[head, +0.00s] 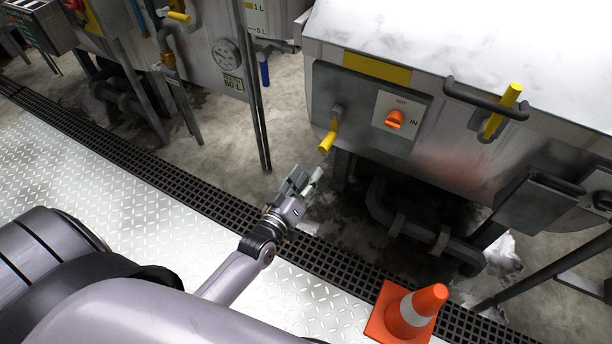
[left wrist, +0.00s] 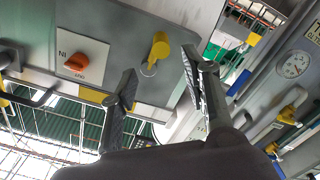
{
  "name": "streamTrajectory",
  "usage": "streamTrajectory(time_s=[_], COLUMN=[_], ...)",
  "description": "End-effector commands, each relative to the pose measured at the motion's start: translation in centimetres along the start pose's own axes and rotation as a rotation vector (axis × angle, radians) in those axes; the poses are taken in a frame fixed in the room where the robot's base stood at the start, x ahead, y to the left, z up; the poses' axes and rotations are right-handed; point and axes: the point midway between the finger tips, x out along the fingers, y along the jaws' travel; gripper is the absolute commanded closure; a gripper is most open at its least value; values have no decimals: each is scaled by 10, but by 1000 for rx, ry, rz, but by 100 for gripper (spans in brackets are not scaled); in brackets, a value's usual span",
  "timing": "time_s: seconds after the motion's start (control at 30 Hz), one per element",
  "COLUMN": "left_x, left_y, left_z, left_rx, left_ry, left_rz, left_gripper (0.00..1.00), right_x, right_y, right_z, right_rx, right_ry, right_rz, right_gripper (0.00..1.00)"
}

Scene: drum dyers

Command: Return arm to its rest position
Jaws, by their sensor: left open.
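My left gripper (head: 304,180) is in front of the steel machine, just below and left of a yellow-handled lever (head: 328,141) on its panel. In the left wrist view the two fingers (left wrist: 158,95) stand apart with nothing between them. The yellow lever handle (left wrist: 158,48) shows beyond the fingertips, apart from them. My left arm (head: 232,276) reaches out from the lower left of the head view. The right gripper is not in view.
An orange IN/OUT knob (head: 395,119) sits right of the lever. A black handle (head: 486,102) and a yellow latch (head: 502,110) are on the machine. A traffic cone (head: 409,309) stands on the floor at lower right. A gauge (head: 227,56) is on the left tank.

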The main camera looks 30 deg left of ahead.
Motion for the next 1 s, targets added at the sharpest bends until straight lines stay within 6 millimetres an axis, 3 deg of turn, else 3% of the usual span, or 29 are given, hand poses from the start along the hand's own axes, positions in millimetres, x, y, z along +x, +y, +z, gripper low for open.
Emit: streamTrajectory(time_s=[0.4,0.53,0.67,0.77,0.87,1.0], left_x=[0,-4,-22,-52,-94,-168], left_y=[0,-10,-42,-76,-109,-151], left_z=[0,18,74,134,190,257], left_rx=[0,21,93,175,259,371], left_ry=[0,-44,-189,-353,-528,-780], left_rz=[0,-23,-89,-151,-206,-265], left_gripper=[57,57,57,57,57,57], right_x=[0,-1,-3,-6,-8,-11], right_y=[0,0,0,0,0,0], right_z=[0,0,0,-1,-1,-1], right_rx=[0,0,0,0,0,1], right_ry=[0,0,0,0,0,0], right_rz=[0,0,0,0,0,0], right_gripper=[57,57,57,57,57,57])
